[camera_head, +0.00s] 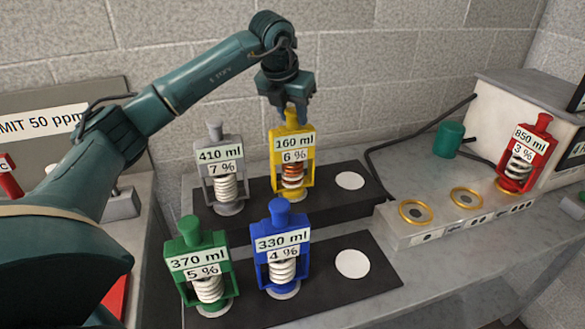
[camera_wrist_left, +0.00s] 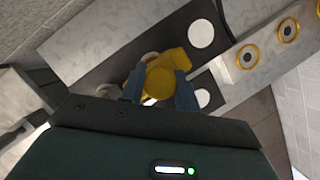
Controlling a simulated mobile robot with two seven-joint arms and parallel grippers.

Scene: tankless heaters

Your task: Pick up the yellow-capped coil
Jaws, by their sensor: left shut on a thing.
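The yellow-capped coil (camera_head: 292,158) stands upright at the back black mat, labelled 160 ml and 6 %, with a copper-coloured coil in its yellow frame. My left gripper (camera_head: 290,106) comes down from above and is shut on its yellow cap. In the left wrist view the yellow cap (camera_wrist_left: 163,75) sits between the two fingers of the left gripper (camera_wrist_left: 160,90). I cannot tell whether the coil is clear of the mat. My right gripper is not in view.
A grey coil (camera_head: 222,170) stands close left of the yellow one. Green (camera_head: 200,265) and blue (camera_head: 283,245) coils stand on the front mat. A red coil (camera_head: 522,155) is at the far right by gold-ringed sockets (camera_head: 466,198). White discs (camera_head: 350,181) mark bare spots.

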